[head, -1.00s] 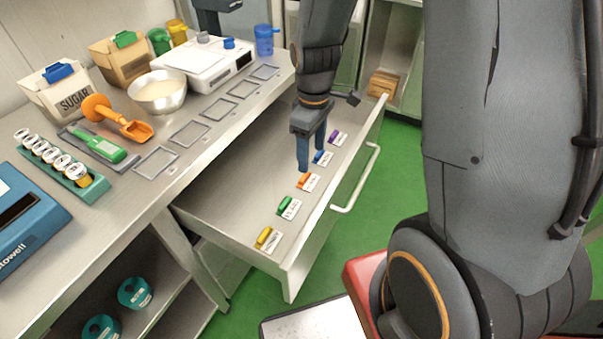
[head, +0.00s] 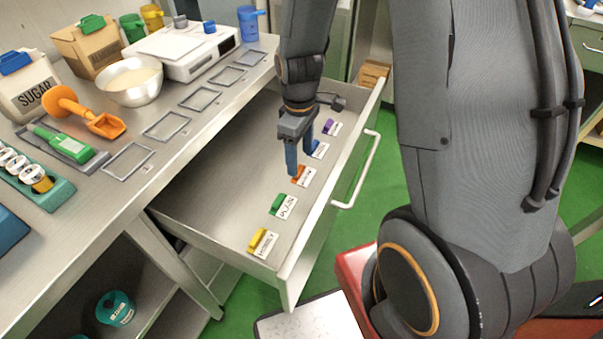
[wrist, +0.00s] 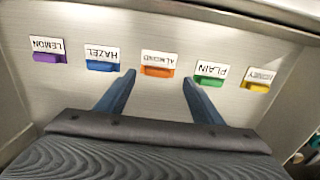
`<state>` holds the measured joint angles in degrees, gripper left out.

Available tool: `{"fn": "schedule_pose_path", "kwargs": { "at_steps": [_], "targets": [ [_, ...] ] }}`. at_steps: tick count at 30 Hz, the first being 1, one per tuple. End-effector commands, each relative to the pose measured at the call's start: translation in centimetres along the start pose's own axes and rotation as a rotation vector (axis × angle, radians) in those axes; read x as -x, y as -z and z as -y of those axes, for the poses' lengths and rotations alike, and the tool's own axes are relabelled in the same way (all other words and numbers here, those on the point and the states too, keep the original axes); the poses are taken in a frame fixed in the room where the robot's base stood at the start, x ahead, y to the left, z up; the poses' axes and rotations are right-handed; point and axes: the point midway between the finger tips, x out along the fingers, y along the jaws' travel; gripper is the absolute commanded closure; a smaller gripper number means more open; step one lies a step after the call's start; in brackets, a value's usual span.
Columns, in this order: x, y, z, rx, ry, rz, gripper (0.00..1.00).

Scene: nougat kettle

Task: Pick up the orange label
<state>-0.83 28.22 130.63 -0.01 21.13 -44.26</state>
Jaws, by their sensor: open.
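The orange label (head: 299,175) lies in the open drawer, in the middle of a row of labels. In the wrist view the orange label (wrist: 157,70) has a white card reading ALMOND. My gripper (head: 299,162) is open and empty, its blue fingers just above the orange label in the head view. In the wrist view my gripper (wrist: 157,80) has its two fingertips on either side of the orange label, with the label slightly beyond them. One finger partly overlaps the label's edge in the head view.
Beside it lie the blue HAZEL label (wrist: 101,65) and green PLAIN label (wrist: 208,79). The purple LEMON label (wrist: 48,57) and yellow HONEY label (wrist: 255,86) lie at the row's ends. The drawer's front wall (head: 325,215) runs close by. The drawer floor left of the row is clear.

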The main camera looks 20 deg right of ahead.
Motion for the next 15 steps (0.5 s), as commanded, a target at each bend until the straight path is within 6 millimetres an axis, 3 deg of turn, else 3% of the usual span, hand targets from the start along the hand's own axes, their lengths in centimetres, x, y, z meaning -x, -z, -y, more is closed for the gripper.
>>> {"fn": "schedule_pose_path", "kwargs": {
  "at_steps": [15],
  "targets": [
    [-4.9,-0.2,-0.5,-0.001,0.001,0.001,0.39]
  ]
}}
